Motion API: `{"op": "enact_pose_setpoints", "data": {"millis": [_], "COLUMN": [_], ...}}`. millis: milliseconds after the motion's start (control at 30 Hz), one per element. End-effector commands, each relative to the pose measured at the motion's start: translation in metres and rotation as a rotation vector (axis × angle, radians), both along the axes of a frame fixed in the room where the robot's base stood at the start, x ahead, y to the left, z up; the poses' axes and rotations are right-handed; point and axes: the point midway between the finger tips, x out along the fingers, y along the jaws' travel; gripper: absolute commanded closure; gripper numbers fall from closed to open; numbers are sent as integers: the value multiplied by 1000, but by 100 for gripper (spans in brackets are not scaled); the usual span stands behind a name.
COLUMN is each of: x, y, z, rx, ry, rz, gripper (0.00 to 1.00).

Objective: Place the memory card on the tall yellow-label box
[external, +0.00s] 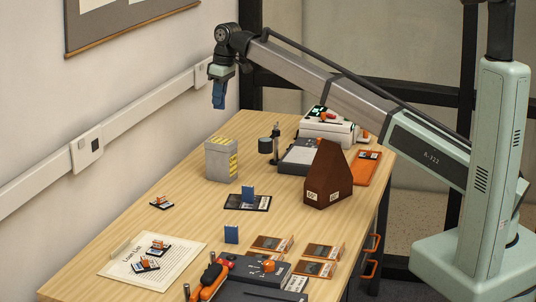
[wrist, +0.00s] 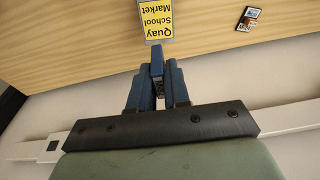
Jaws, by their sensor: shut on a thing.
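My gripper (external: 218,98) is raised at the back left, above and beyond the table's left edge. Its blue fingers (wrist: 157,95) are shut on a narrow blue piece with a dark, pale-marked face (wrist: 157,65). I take this piece for the memory card, though it shows almost edge-on and its label is unreadable. The tall yellow-label box (external: 219,163) is grey and stands upright on the table, below my gripper in the external view.
A brown peaked box (external: 328,180) stands right of the tall box. Blue upright pieces (external: 248,193) (external: 231,234) stand in front. A small dark card (external: 161,203) lies to the left. Dark and white devices (external: 327,125) fill the back right. Bare wood lies left of the tall box.

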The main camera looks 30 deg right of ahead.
Motion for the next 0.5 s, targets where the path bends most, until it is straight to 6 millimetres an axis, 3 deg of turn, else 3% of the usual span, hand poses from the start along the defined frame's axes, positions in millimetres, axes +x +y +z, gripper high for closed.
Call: {"op": "enact_pose_setpoints", "data": {"millis": [267, 500], "x": [-4, -4], "y": [-1, -2], "z": [-13, -51], "rx": [-11, -12], "ry": [4, 4], "rz": [65, 64], "gripper": [100, 100]}}
